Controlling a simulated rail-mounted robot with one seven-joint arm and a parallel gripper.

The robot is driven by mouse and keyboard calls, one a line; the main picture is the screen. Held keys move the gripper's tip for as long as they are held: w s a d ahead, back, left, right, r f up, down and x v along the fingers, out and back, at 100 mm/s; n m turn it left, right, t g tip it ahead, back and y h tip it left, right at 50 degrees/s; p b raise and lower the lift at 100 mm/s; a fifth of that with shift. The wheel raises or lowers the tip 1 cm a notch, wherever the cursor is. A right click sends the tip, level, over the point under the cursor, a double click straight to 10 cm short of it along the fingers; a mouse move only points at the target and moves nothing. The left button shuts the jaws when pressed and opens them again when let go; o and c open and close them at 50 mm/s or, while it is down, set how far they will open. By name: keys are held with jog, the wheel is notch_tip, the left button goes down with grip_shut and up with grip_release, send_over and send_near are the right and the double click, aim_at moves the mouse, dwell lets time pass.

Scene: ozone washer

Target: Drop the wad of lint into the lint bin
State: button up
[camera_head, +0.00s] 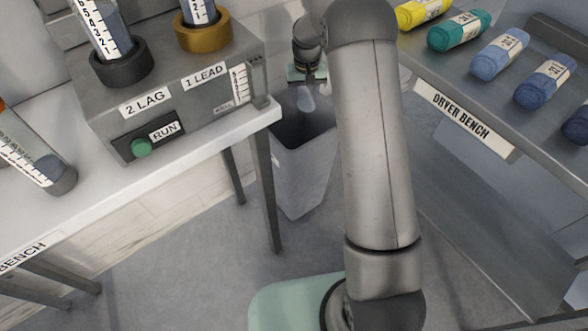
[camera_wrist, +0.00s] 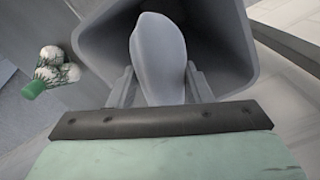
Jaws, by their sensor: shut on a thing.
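The wad of lint (camera_wrist: 158,52) is a pale grey, smooth, elongated lump. My gripper (camera_wrist: 158,88) is shut on it, with one finger on each side. In the head view the wad (camera_head: 306,98) hangs below my gripper (camera_head: 307,82), over the opening of the lint bin. The lint bin (camera_head: 300,175) is a tall grey tapered bin standing on the floor between the two benches. In the wrist view its square rim (camera_wrist: 236,45) and dark inside lie beyond the wad. My arm hides part of the bin's right side in the head view.
The left bench (camera_head: 215,137) holds a grey machine (camera_head: 190,95) with tubes and a green button, close beside the bin. The dryer bench (camera_head: 463,117) with several rolled cloths stands at the right.

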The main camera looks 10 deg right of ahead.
aim_at(304, 88)
jog(key=w+f, duration=0.2)
jog(key=shift+w, duration=0.3)
notch_tip(304, 88, down, 6)
jog(key=b, duration=0.3)
jog(key=shift+r+b, duration=0.2)
jog(key=shift+b, duration=0.2)
jog(key=o, duration=1)
jog(key=shift+o, duration=0.2)
notch_tip(304, 88, up, 16)
jog(key=p, duration=0.2)
jog(key=shift+p, duration=0.35)
jog(key=shift+r, duration=0.7)
